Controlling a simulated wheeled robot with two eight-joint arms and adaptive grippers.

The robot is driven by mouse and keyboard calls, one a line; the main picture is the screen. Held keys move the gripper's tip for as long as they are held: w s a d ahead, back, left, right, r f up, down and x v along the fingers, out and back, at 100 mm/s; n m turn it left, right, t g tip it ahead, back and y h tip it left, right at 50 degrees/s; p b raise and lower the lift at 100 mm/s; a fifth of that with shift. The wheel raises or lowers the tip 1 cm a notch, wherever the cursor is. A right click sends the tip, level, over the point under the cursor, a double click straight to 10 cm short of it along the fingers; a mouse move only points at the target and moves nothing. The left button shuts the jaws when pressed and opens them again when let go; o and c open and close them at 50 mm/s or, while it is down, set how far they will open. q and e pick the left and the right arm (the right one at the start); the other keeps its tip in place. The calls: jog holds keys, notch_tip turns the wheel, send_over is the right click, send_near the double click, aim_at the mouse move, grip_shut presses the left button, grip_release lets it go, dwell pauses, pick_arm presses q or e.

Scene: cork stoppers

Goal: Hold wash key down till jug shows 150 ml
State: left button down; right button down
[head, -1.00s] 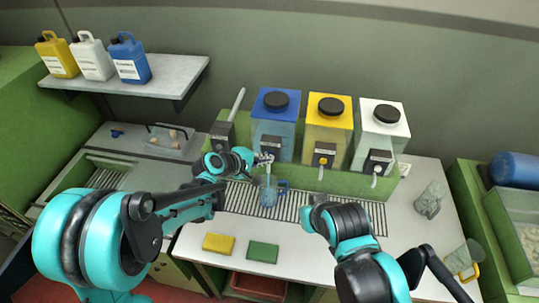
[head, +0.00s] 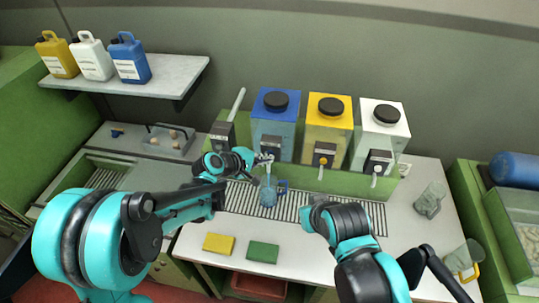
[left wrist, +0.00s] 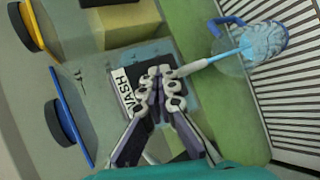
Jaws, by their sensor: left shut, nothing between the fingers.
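The blue tank (head: 275,125) has a dark dispenser box below it, marked WASH (left wrist: 127,92) in the left wrist view. My left gripper (head: 262,158) is shut and empty, its fingertips (left wrist: 162,82) against the front of that box. The fingers hide the key. The clear jug (head: 268,194) with a blue handle stands below on the drip grate; it also shows in the left wrist view (left wrist: 265,42). A blue stream (left wrist: 226,56) runs from the spout into it. Its scale cannot be read. My right gripper (head: 316,204) is over the counter's front; its fingers are unclear.
A yellow tank (head: 328,130) and a white tank (head: 380,130) stand to the right. A yellow sponge (head: 218,243) and a green sponge (head: 263,252) lie at the counter's front. A glass vessel (head: 430,200) and a yellow-handled jug (head: 463,260) stand at the right.

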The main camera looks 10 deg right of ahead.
pick_arm(q)
jog(key=shift+s, duration=0.1)
dwell(0.4)
jog(key=shift+s+a, duration=0.35)
jog(key=shift+s, duration=0.35)
jog(key=s, duration=0.1)
jog(key=s+a, duration=0.1)
jog(key=s, duration=0.1)
jog(key=s+a, duration=0.1)
jog(key=shift+s+b, duration=0.3)
jog(key=shift+b, duration=0.1)
dwell(0.6)
